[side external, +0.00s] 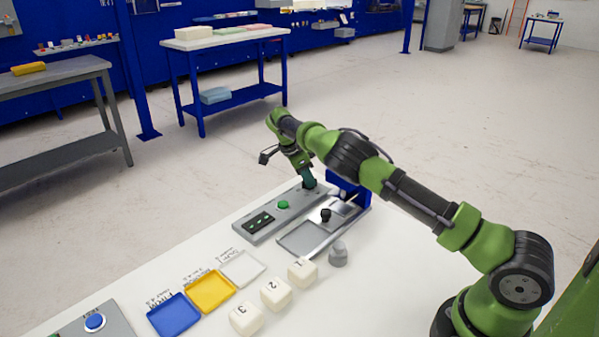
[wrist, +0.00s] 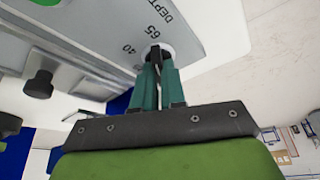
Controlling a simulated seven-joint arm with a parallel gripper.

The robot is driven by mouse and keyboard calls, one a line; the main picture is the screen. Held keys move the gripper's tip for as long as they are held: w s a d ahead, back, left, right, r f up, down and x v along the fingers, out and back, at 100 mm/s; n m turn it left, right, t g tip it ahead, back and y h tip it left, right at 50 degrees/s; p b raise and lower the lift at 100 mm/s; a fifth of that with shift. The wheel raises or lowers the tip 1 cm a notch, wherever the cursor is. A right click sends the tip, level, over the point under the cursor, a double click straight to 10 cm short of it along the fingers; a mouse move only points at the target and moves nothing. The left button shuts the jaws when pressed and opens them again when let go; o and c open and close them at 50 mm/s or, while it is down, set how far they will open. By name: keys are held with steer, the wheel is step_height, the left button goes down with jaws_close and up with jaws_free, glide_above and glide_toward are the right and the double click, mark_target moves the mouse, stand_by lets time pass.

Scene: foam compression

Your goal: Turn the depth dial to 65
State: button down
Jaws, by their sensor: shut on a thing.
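The depth dial (wrist: 167,48) is on a grey control panel (side external: 255,233). In the wrist view the labels DEPTH, 65 and a second one that looks like 40 are printed beside it. My gripper (wrist: 157,55) is shut on the dial, its teal fingers covering most of the knob. Which number the dial points to cannot be read. In the side external view my gripper (side external: 309,186) is down at the panel's far end and hides the dial.
The panel also has a green button (side external: 283,204) and a dark display (side external: 259,223). A press fixture with a black knob (side external: 326,215) stands close on the right. White numbered blocks (side external: 275,293) and blue, yellow and white trays (side external: 209,291) lie in front.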

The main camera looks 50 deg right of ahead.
stand_by(0.6)
steer(key=c, duration=1.2)
jaws_free()
steer(key=v, duration=0.7)
steer(key=shift+r, duration=0.25)
steer(key=shift+w, duration=0.1)
